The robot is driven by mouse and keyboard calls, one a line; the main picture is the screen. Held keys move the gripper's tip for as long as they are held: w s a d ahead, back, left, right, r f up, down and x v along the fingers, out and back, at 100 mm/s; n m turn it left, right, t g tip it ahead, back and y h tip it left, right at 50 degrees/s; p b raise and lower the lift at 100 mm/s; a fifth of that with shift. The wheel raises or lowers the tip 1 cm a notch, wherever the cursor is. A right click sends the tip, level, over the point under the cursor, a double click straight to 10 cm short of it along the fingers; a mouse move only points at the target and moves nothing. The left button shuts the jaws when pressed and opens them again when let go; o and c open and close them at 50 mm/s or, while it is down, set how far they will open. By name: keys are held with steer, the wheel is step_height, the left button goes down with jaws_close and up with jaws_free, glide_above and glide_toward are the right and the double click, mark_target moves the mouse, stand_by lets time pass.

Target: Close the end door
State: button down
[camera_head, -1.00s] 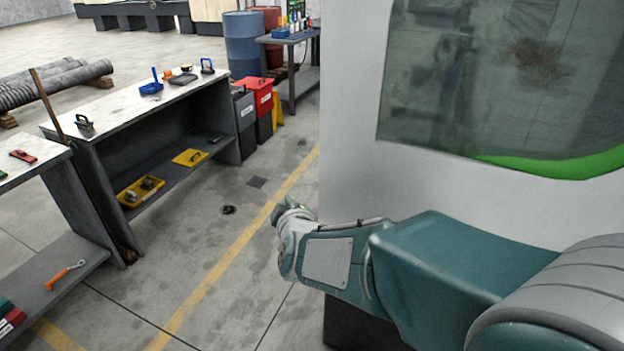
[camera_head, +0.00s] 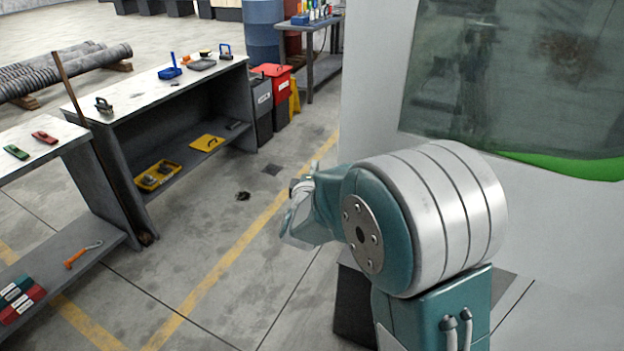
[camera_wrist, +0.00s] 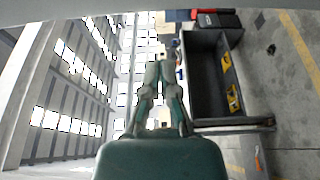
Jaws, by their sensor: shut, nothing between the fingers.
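A large pale panel (camera_head: 375,100) with a dark tinted window (camera_head: 500,80) and a green lower edge stands at the right of the head view. I cannot tell whether it is the end door itself or the body that the door belongs to. No handle or hinge shows on it. My arm is bent in front of the panel, covering part of its lower side. The far end of the arm lies just left of the panel's edge. In the wrist view my gripper (camera_wrist: 165,68) is shut and empty, its fingers close together. I see no contact with the panel.
A workbench (camera_head: 150,92) with tools and a lower shelf stands at the left, with another bench (camera_head: 40,145) nearer. Red-lidded bins (camera_head: 272,85) and a blue barrel (camera_head: 263,30) are behind. The floor by the yellow line (camera_head: 235,265) is mostly clear.

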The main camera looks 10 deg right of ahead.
steer(key=d, duration=0.4)
steer(key=shift+s, duration=0.3)
steer(key=shift+s, duration=0.1)
